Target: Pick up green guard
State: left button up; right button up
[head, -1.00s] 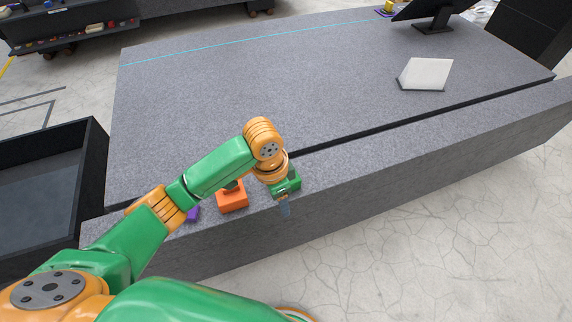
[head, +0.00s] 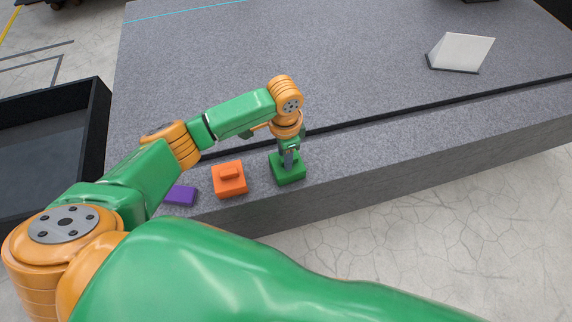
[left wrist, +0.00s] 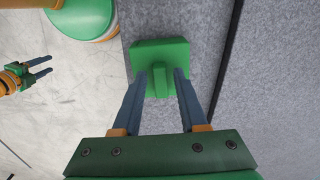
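The green guard (head: 288,174) is a square green block with an upright handle, lying on the front granite strip. In the left wrist view, the green guard (left wrist: 175,52) sits at the fingertips. My left gripper (head: 289,160) points down over it. In the left wrist view, the fingers of my left gripper (left wrist: 162,76) stand apart, one on each side of the handle. Contact with the handle is hard to make out. My right gripper (left wrist: 40,70) appears at the left of the left wrist view, fingers apart and empty, over the floor.
An orange block with a handle (head: 229,179) and a purple block (head: 181,195) lie left of the green guard. A dark groove runs behind them. A white wedge (head: 462,52) stands far right. A black bin (head: 50,135) is at the left. The strip right of the guard is clear.

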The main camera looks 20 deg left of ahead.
pick_arm(q)
grip_shut()
dwell(1.2)
